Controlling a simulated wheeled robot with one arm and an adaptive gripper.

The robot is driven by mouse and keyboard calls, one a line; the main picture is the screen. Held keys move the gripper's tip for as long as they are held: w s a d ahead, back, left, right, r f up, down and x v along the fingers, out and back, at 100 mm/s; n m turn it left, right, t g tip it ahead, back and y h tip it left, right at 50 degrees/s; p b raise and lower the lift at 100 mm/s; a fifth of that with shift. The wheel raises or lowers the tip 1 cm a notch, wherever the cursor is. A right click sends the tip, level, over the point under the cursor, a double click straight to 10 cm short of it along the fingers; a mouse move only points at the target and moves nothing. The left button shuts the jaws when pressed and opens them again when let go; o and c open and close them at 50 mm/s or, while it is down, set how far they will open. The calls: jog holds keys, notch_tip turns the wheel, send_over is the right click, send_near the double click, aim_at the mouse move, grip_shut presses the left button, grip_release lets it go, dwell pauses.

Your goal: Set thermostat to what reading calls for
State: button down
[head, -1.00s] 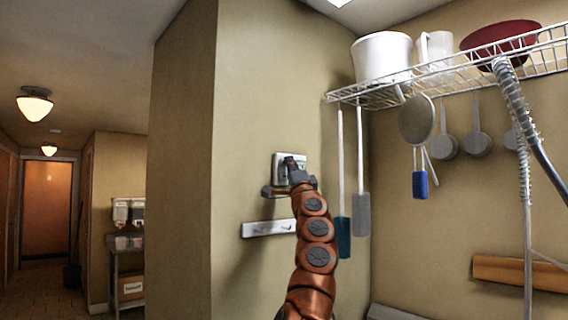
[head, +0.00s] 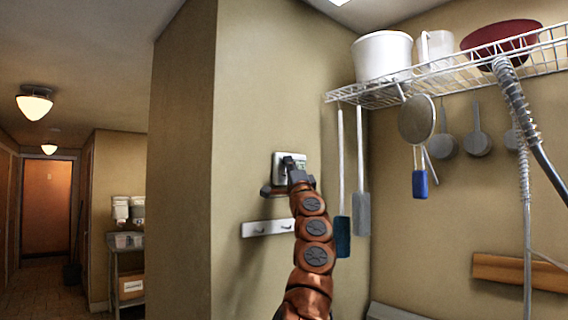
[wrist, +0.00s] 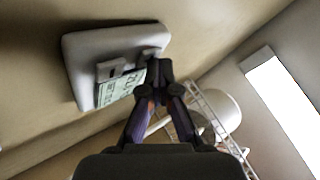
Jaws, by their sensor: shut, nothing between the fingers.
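The thermostat (head: 281,160) is a pale box on the tan wall, partly hidden behind my gripper (head: 291,163) in the head view. In the wrist view the thermostat (wrist: 80,48) fills the upper left, with a small greenish display (wrist: 118,90) showing dark characters too small and tilted to read for certain. My gripper (wrist: 158,72) is shut and empty, its fingertips at the thermostat's lower right edge beside the display. I cannot tell whether they touch it.
A wire shelf (head: 450,72) with a white bucket (head: 381,58) and hanging utensils is to the right. A hallway opens at left.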

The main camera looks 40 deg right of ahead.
jog(key=shift+s+f, duration=0.1)
jog(key=shift+s, duration=0.05)
jog(key=shift+s+b, duration=0.6)
jog(key=shift+b, duration=0.15)
jog(key=shift+s, duration=0.1)
jog(key=s+b, duration=0.4)
jog(key=s, duration=0.1)
jog(key=shift+a, duration=0.1)
dwell(1.7)
jog(key=s+m, duration=0.1)
jog(key=m, duration=0.4)
jog(key=s+m+y+p, duration=0.1)
jog(key=m, duration=0.4)
jog(key=s+m+t+y+p, duration=0.1)
jog(key=m, duration=0.4)
jog(key=shift+s+a+m, duration=0.1)
jog(key=shift+s+m, duration=0.2)
jog(key=shift+s, duration=0.05)
